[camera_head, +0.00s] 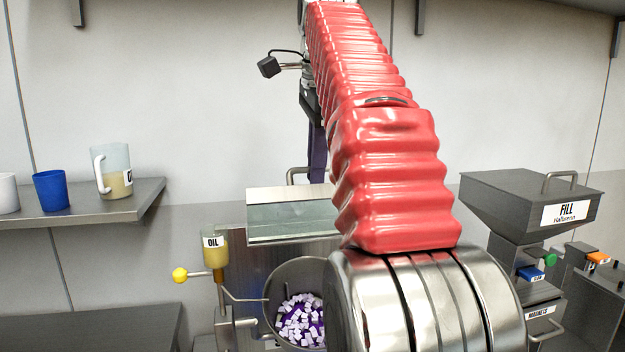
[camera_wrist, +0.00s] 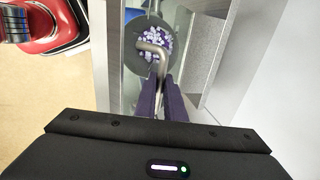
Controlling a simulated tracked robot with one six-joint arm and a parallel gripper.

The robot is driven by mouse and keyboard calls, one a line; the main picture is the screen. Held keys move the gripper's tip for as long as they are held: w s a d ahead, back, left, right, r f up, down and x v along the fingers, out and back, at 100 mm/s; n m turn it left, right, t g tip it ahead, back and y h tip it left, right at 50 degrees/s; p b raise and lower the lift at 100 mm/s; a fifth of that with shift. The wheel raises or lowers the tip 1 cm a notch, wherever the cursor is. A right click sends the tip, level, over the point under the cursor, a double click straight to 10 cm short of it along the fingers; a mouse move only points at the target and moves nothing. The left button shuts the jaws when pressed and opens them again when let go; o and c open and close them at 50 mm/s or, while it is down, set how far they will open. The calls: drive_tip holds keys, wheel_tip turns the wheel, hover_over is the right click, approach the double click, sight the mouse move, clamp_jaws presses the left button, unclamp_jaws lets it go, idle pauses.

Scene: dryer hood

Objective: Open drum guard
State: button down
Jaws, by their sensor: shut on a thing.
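The drum guard (camera_head: 290,222) is a clear greenish panel with a pale metal top, above and behind the drum opening in the head view. The round drum (camera_head: 272,290) below it holds several white and purple pieces, and its opening shows uncovered to the left of my arm. A bent metal handle (camera_head: 292,172) stands at the guard's far edge; it shows in the wrist view too (camera_wrist: 158,46). My gripper (camera_wrist: 160,86), with dark purple fingers, is shut on the handle. In the head view, one finger shows behind the arm, and the guard's right part is hidden.
A yellow-knobbed lever (camera_head: 181,275) and an oil bottle (camera_head: 214,252) stand left of the drum. A fill hopper (camera_head: 530,205) stands at the right. A shelf (camera_head: 85,215) at the left bears a blue cup (camera_head: 50,190) and a jug (camera_head: 115,172).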

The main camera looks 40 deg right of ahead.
drive_tip(key=shift+w+d+r, duration=0.25)
drive_tip(key=shift+w+d, duration=0.15)
drive_tip(key=shift+w, duration=0.2)
drive_tip(key=shift+w+r, duration=0.1)
drive_tip(key=shift+w, duration=0.05)
drive_tip(key=shift+w+a, duration=0.1)
drive_tip(key=shift+a, duration=0.05)
drive_tip(key=c, duration=2)
unclamp_jaws()
drive_tip(key=shift+w, duration=0.1)
drive_tip(key=shift+c, duration=0.2)
drive_tip(key=shift+o, duration=1)
drive_tip(key=shift+r, duration=0.1)
drive_tip(key=shift+c, duration=0.5)
